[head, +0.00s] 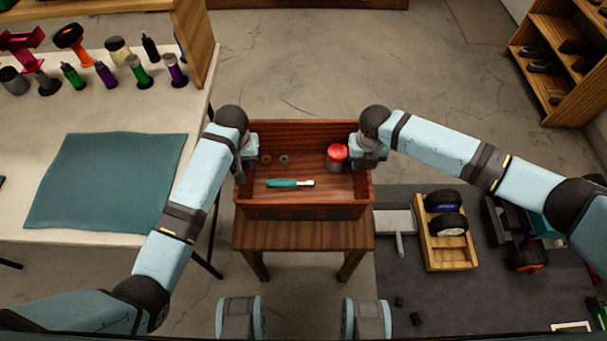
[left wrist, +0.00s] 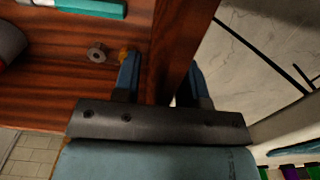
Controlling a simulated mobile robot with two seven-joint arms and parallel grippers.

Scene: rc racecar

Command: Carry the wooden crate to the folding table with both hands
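The wooden crate (head: 300,212) is red-brown and stands at the middle of the head view, over a small wooden stand. In it are a red-lidded can (head: 337,157), a teal-handled tool (head: 290,183) and two small rings (head: 275,159). My left gripper (head: 247,160) is at the crate's left wall. In the left wrist view its fingers (left wrist: 160,85) straddle that wall closely, one inside and one outside. My right gripper (head: 368,160) is at the right wall; its fingertips are hard to make out. The folding table (head: 110,110) has a pale top and stands at the left.
A teal mat (head: 105,182) covers the table's near part; several bottles and tools stand along its far part. The wooden stand (head: 303,236) is under the crate. A tray with wheels (head: 447,240) lies on a dark mat at right. A shelf (head: 560,70) is far right. Floor beyond the crate is clear.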

